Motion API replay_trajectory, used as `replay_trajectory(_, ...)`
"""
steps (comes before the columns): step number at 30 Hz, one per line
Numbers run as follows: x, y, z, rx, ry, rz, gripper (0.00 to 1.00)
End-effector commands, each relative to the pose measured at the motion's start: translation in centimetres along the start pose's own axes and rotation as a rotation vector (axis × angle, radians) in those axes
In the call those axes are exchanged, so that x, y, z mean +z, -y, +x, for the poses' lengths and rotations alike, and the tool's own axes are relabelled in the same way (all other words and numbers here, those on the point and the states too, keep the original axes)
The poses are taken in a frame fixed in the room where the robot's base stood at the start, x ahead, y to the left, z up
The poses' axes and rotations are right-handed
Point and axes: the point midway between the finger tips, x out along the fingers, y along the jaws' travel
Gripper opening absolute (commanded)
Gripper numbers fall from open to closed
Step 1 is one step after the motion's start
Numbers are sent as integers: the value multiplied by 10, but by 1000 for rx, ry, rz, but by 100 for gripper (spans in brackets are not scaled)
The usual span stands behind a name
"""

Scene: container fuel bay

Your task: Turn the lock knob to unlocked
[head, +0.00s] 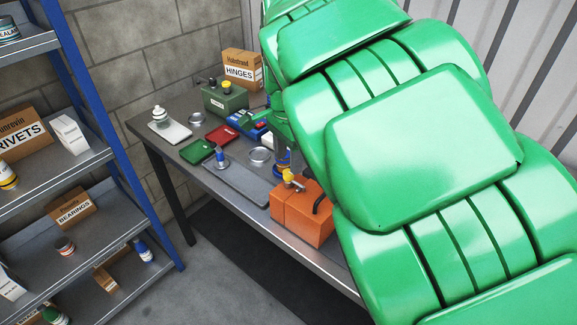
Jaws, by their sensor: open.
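A green box (225,101) farther back also has a yellow knob (227,86) on top. I cannot tell from this view which one is the lock knob, or how it is turned. My green arm covers the right half of the view.
The workbench (178,166) holds a red tray (221,134), a green tray (197,151), a grey tray (238,186), a white bottle (159,115) and round dishes. A HINGES carton (242,69) stands at the back. A blue-framed shelf (110,130) stands at left.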

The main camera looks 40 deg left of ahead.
Motion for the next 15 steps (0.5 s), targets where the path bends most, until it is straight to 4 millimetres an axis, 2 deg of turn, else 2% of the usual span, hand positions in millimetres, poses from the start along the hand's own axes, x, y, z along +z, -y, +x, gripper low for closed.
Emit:
replay_trajectory(7, 0, 0, 32, 1, 1, 0, 54)
replay_trajectory(15, 0, 0, 38, -1, 0, 0, 54)
